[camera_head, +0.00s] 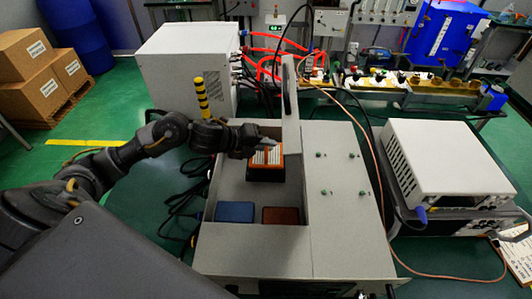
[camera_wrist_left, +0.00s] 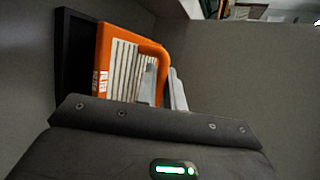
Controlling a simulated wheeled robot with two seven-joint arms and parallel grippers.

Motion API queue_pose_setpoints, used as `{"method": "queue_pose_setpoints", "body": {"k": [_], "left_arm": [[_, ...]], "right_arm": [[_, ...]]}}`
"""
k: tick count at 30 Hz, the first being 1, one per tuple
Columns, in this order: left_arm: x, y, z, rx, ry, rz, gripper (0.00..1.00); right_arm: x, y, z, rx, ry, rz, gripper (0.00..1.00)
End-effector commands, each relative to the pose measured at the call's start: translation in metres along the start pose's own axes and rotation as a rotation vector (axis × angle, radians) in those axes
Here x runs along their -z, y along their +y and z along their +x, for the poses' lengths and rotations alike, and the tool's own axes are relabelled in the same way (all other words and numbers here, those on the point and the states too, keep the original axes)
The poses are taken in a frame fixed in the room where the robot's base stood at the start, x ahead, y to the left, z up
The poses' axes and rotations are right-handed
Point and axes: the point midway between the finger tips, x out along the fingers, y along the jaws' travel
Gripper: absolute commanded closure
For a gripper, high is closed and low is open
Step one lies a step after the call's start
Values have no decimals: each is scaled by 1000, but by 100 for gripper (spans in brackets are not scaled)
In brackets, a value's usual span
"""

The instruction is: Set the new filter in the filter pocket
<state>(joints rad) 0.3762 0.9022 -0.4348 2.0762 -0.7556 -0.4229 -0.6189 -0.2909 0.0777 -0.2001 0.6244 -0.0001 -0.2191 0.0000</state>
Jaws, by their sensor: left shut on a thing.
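The new filter, an orange frame with white pleats (camera_head: 267,156), is at the back of the open grey cabinet. It also shows in the left wrist view (camera_wrist_left: 123,70). The black filter pocket (camera_head: 265,174) shows directly below it in the head view, and its black wall (camera_wrist_left: 76,62) is beside the orange frame in the wrist view. My left gripper (camera_head: 268,146) reaches in from the left and is shut on the filter's upper part. The fingertips are partly hidden, and I cannot tell how deep the filter sits in the pocket. My right gripper is out of view.
A blue pad (camera_head: 235,212) and a red-brown pad (camera_head: 281,215) lie at the cabinet's front. A raised grey panel (camera_head: 290,100) stands right beside the filter. The cabinet's grey top (camera_head: 340,210) is to the right. A white instrument (camera_head: 450,160) stands further right. The cabinet floor's middle is clear.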

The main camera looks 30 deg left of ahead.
Motion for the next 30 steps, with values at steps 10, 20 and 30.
{"method": "queue_pose_setpoints", "body": {"k": [10, 20, 30], "left_arm": [[8, 30, 18, 0, 0, -2, 100], [8, 32, 19, -1, 0, -1, 87], [9, 33, 19, -5, 2, -1, 68]], "right_arm": [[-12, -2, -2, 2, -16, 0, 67], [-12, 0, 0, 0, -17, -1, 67], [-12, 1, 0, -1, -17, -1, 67]]}}
